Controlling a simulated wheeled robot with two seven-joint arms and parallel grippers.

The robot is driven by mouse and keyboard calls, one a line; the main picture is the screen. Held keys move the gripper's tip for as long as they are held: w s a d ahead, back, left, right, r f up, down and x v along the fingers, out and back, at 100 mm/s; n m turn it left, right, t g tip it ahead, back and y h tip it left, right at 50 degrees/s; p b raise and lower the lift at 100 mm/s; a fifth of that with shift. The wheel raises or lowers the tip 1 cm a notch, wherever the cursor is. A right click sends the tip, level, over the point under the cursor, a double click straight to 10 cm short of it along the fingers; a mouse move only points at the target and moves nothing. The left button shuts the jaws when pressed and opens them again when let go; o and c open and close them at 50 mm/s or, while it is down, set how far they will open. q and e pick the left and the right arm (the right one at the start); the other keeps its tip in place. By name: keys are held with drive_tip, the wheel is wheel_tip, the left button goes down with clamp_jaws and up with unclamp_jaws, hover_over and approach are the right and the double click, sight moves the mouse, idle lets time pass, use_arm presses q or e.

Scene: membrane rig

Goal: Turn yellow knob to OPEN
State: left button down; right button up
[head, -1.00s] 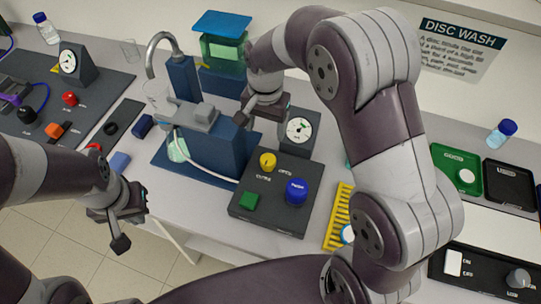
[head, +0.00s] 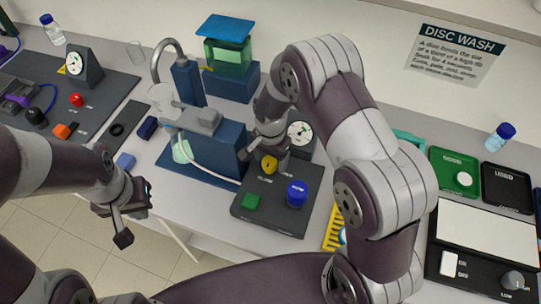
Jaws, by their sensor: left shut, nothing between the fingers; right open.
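My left gripper (head: 133,222) is shut and empty, in front of the bench's front edge, well away from the panel.
A blue pump block (head: 221,152) with a tube stands just left of the panel. A round gauge (head: 300,133) stands behind it. A yellow rack (head: 333,228) lies to the right, partly behind my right arm. Green (head: 455,172) and black (head: 507,187) trays lie further right.

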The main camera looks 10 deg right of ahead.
drive_tip(key=shift+a, duration=0.1)
drive_tip(key=shift+c, duration=0.3)
drive_tip(key=c, duration=1)
drive_tip(key=n, duration=0.4)
drive_tip(key=shift+w+n, duration=0.1)
drive_tip(key=shift+n, duration=0.3)
drive_tip(key=n, duration=0.4)
drive_tip(key=shift+n, duration=0.3)
drive_tip(key=n, duration=0.4)
drive_tip(key=shift+a+r, duration=0.1)
drive_tip(key=shift+w+n, duration=0.1)
drive_tip(key=shift+n, duration=2.2)
